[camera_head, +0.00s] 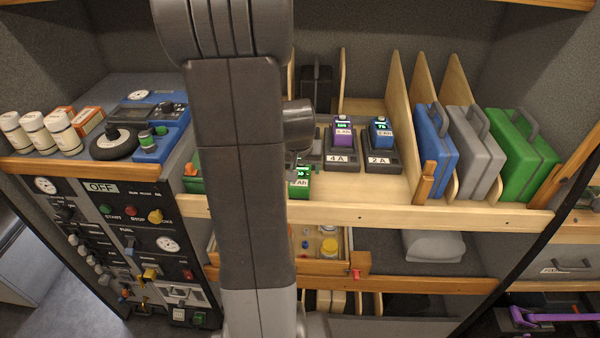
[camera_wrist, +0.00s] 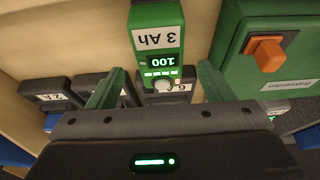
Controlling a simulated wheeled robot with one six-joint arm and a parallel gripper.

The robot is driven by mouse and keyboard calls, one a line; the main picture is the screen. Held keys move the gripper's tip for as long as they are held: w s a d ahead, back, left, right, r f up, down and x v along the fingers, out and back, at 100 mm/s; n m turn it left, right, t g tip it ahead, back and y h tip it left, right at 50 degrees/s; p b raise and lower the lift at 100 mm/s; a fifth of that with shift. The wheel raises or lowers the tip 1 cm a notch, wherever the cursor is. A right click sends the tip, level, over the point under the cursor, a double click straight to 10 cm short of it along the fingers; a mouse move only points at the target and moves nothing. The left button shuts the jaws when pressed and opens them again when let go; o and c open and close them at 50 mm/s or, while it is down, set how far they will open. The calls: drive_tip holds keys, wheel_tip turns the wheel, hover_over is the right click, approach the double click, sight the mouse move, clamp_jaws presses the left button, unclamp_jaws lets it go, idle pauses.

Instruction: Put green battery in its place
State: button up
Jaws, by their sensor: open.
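The green battery (camera_head: 299,183), marked 3 Ah, is near the front edge of the wooden shelf, partly hidden by my arm. In the wrist view the battery (camera_wrist: 155,40) shows a lit display reading 100. A dark charger marked 6A (camera_wrist: 176,97) is just past its display end; I cannot tell whether they touch. My gripper (camera_wrist: 157,82) is open, its two green fingers to either side of the battery's display end with gaps between. In the head view my arm hides the gripper.
A purple battery (camera_head: 343,130) sits on the 4A charger (camera_head: 341,163), and a blue one (camera_head: 381,130) on the 2A charger (camera_head: 383,165). A green box with an orange latch (camera_wrist: 265,53) is close beside my gripper. Wooden dividers and upright cases (camera_head: 525,150) stand to the right.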

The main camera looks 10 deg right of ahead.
drive_tip(key=v, duration=0.7)
